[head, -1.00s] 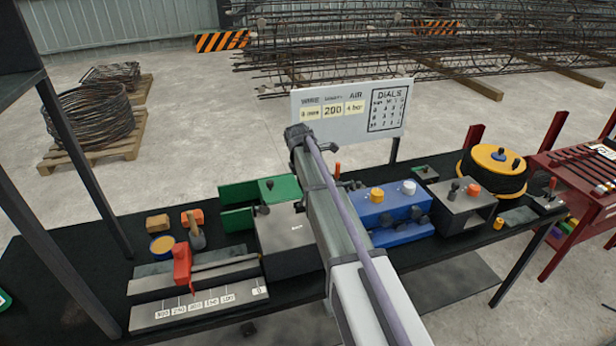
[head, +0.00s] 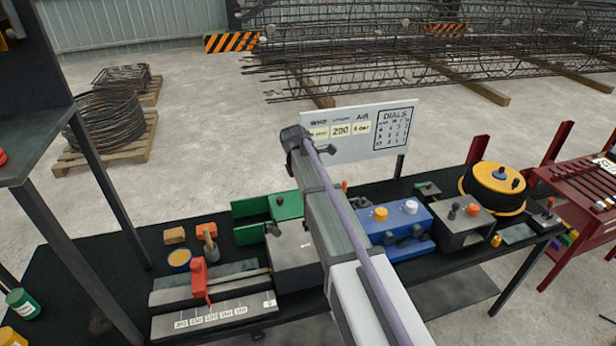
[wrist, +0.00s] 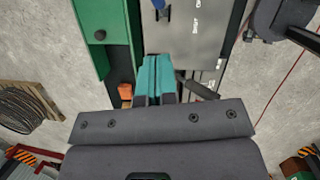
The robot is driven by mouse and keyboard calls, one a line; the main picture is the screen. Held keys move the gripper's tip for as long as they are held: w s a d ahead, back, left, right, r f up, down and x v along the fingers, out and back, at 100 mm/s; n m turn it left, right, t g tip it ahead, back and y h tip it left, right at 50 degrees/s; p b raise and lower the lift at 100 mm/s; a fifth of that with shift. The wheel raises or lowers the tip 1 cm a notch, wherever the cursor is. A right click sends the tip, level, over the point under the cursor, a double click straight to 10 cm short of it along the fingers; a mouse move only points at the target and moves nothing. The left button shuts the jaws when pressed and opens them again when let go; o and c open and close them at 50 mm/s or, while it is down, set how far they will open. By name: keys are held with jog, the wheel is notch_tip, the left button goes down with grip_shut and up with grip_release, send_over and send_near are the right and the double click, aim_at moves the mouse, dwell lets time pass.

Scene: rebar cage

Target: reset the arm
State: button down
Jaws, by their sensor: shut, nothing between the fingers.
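My arm reaches up and forward over the black workbench in the head view, and its end hides part of the bench. My gripper shows in the wrist view (wrist: 157,80), where its two teal-tipped fingers are together with nothing between them. The gripper is above the bench, over the area of a grey machine plate (wrist: 195,40) and a green housing (wrist: 105,35). It appears apart from them. The fingertips cannot be made out in the head view.
A sign board (head: 372,130) stands behind. A dark post (head: 105,190) rises at left.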

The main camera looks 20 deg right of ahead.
jog(key=shift+a+r, duration=0.1)
jog(key=shift+r, duration=0.2)
